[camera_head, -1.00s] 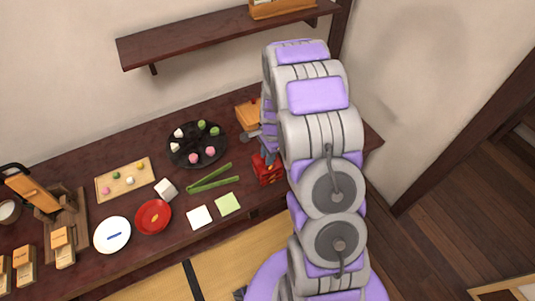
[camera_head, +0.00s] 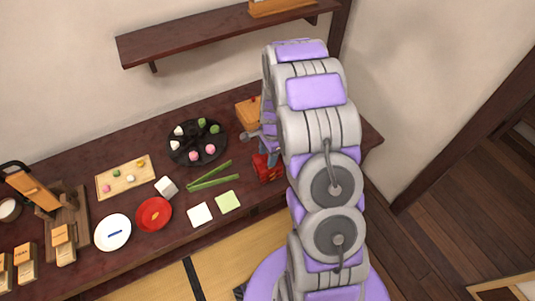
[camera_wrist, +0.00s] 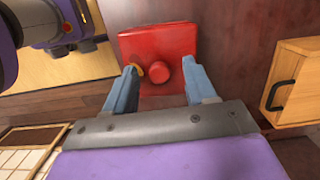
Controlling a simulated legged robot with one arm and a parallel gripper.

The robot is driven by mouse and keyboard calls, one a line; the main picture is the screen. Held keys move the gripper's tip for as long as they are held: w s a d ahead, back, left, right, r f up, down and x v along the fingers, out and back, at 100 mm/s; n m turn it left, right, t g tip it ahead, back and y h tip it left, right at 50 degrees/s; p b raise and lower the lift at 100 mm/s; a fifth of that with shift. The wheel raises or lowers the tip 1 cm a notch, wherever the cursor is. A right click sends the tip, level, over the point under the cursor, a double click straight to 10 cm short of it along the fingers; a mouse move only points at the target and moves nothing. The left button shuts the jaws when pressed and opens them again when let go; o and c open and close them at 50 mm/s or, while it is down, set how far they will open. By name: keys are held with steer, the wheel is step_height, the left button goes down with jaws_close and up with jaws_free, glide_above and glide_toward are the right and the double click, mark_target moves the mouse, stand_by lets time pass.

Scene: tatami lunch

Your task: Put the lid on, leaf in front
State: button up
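A red square lid (camera_wrist: 160,45) with a round red knob (camera_wrist: 189,70) shows in the wrist view, seen from above. A small gold mark (camera_wrist: 159,72), perhaps the leaf, lies left of the knob. My gripper (camera_wrist: 163,70) is open, its two blue-grey fingers well apart over the lid's near side. In the head view, a red box (camera_head: 267,168) stands at the counter's right part, partly hidden by my arm. I cannot tell whether the lid sits on it.
A wooden box (camera_head: 247,113) stands behind the red box; a small wooden cabinet (camera_wrist: 298,85) with a dark handle is right in the wrist view. A black plate of sweets (camera_head: 180,153), green stalks (camera_head: 213,181) and two square papers (camera_head: 228,201) lie to the left. A shelf (camera_head: 220,35) hangs above.

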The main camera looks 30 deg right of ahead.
steer(key=shift+r, duration=0.1)
step_height(320, 180, up, 17)
steer(key=d+p, duration=0.2)
steer(key=p, duration=0.1)
steer(key=shift+w+p, duration=0.15)
steer(key=shift+p, duration=0.2)
steer(key=s+a+r+n, duration=0.8)
steer(key=s+a+r, duration=0.15)
steer(key=s, duration=0.45)
steer(key=s+a+r+n+g, duration=0.1)
steer(key=s+n, duration=0.3)
steer(key=s, duration=0.5)
steer(key=s+a+r+n+h, duration=0.1)
steer(key=s+a+r+n, duration=0.1)
steer(key=s+n, duration=0.3)
steer(key=s+a, duration=0.1)
steer(key=s, duration=0.3)
steer(key=shift+s+r+n+g, duration=0.2)
steer(key=shift+s+n+g, duration=0.1)
steer(key=shift+g, duration=0.1)
